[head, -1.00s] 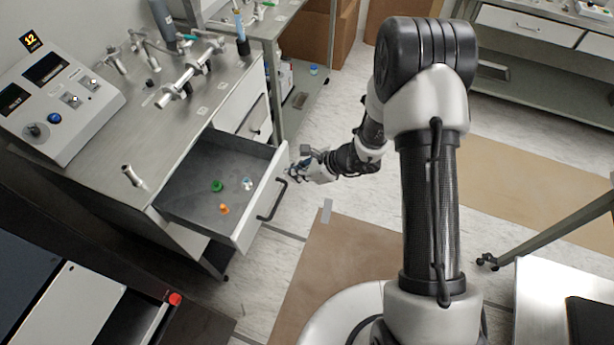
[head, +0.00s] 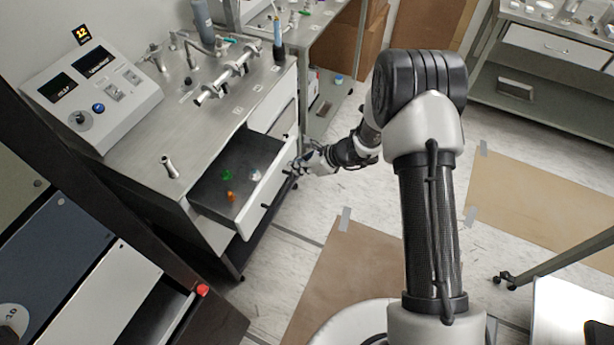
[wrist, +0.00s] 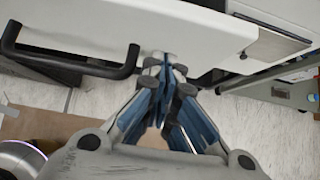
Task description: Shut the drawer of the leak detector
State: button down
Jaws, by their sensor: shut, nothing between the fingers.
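The leak detector's drawer (head: 262,197) is partly open in the head view, its grey tray showing with a green piece (head: 227,174), an orange piece (head: 230,196) and a pale piece (head: 255,174) inside. Its white front and dark bar handle (head: 278,192) face my arm. My gripper (head: 294,165) is shut and empty at the far end of the drawer front. In the wrist view its blue fingertips (wrist: 165,62) are at the white drawer front (wrist: 190,25), to the right of the black handle (wrist: 75,62). They look in contact with the front.
A dark cabinet with a red button (head: 202,290) stands at lower left. Floor (head: 335,215) is clear right of the drawer.

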send_over(256, 159)
jog(key=shift+s+d, duration=0.25)
jog(key=shift+w+a, duration=0.1)
jog(key=shift+a, duration=0.2)
jog(key=shift+r, duration=0.1)
